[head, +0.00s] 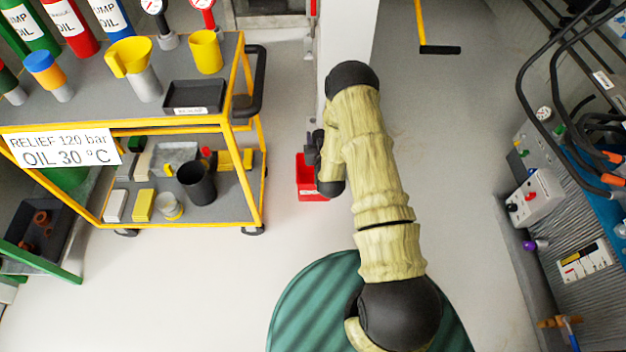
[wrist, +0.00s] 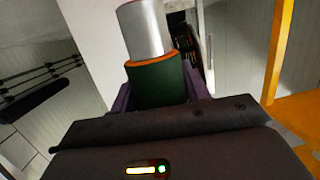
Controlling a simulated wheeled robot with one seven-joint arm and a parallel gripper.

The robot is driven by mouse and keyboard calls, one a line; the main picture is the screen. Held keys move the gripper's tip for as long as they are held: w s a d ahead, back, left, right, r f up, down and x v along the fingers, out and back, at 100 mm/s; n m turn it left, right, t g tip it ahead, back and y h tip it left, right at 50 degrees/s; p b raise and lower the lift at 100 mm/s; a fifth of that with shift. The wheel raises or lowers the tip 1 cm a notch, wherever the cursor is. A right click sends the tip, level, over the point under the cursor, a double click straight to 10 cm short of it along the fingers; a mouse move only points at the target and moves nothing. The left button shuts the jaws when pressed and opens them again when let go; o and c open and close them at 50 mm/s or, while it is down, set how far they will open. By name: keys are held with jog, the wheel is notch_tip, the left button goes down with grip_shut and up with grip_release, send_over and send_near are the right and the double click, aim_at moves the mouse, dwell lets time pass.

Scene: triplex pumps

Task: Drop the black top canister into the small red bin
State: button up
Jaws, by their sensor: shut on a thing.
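My gripper (wrist: 150,95) is shut on a canister (wrist: 147,38) with a silver section, an orange ring and a very dark, greenish section between the fingers. In the head view my gripper (head: 312,145) is small and partly hidden by my arm, and I cannot make out the canister there. The small red bin (head: 310,187) stands on the floor right of the cart. My gripper and wrist overlap its upper and right parts in the picture. I cannot tell how high above the bin they are. The bin does not show clearly in the wrist view.
A yellow-framed cart (head: 140,118) stands at left, with oil bottles, a yellow jug (head: 131,60), a black tray (head: 195,96) and another canister with a blue top (head: 46,76). A white pillar (head: 346,35) rises behind my arm. Pump equipment lines the right wall.

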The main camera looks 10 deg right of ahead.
jog(key=shift+f+b, duration=1.75)
jog(key=shift+f, duration=0.6)
jog(key=o, duration=0.9)
jog(key=shift+o, duration=1.3)
jog(key=shift+d, duration=0.1)
